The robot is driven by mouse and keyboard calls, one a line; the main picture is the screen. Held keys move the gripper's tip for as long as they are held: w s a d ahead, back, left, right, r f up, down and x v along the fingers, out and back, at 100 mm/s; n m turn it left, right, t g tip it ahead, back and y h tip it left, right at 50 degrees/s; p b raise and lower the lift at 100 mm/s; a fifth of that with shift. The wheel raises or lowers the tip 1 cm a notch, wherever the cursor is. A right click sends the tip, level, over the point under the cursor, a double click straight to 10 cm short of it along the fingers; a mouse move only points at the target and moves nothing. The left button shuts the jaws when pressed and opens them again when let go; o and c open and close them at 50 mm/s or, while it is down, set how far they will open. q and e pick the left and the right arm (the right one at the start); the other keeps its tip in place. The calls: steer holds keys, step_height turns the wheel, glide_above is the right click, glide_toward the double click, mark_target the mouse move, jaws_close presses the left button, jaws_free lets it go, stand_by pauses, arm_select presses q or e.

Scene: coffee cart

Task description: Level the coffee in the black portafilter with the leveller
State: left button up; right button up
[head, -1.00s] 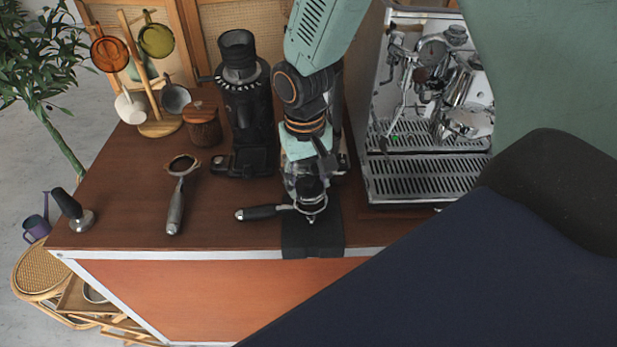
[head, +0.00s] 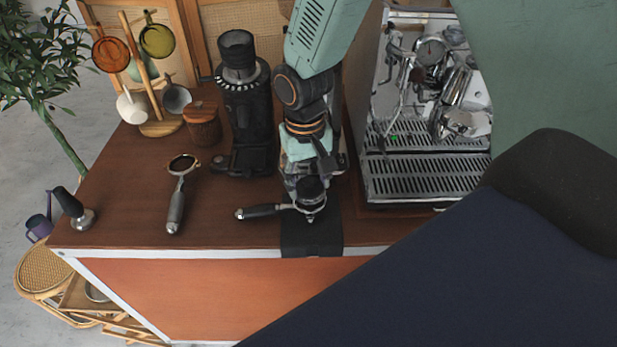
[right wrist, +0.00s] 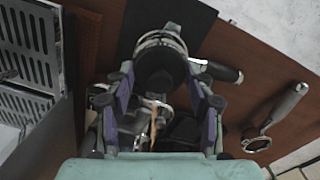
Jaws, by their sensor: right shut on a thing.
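The black portafilter (head: 262,211) lies on the dark mat near the cart's front edge, its black handle pointing left. The leveller (head: 311,188), a short black cylinder, is in my right gripper (head: 304,180), over the portafilter's basket. In the right wrist view, the fingers of the right gripper (right wrist: 163,88) stand on both sides of the leveller (right wrist: 157,68), with the portafilter's handle (right wrist: 224,72) beside them. The leveller covers most of the basket, so the coffee is hidden. I cannot tell whether it touches the coffee. My left gripper is out of view.
A second portafilter (head: 176,205) lies to the left, and a tamper (head: 72,208) stands at the left edge. A black grinder (head: 245,110) and a wooden canister (head: 202,125) stand behind. The espresso machine (head: 425,180) is on the right. Mugs hang on a rack (head: 160,128).

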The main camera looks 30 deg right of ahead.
steer(key=shift+w+a, duration=0.1)
steer(key=shift+w, duration=0.1)
steer(key=shift+s+f, duration=0.2)
steer(key=shift+s, duration=0.05)
stand_by(0.3)
steer(key=shift+w+f, duration=0.1)
stand_by(0.6)
steer(key=shift+p, duration=0.4)
steer(key=shift+f+b, duration=0.3)
steer(key=shift+f, duration=0.15)
stand_by(0.8)
steer(key=shift+s+f+p, duration=0.2)
steer(key=shift+p, duration=0.3)
stand_by(1.9)
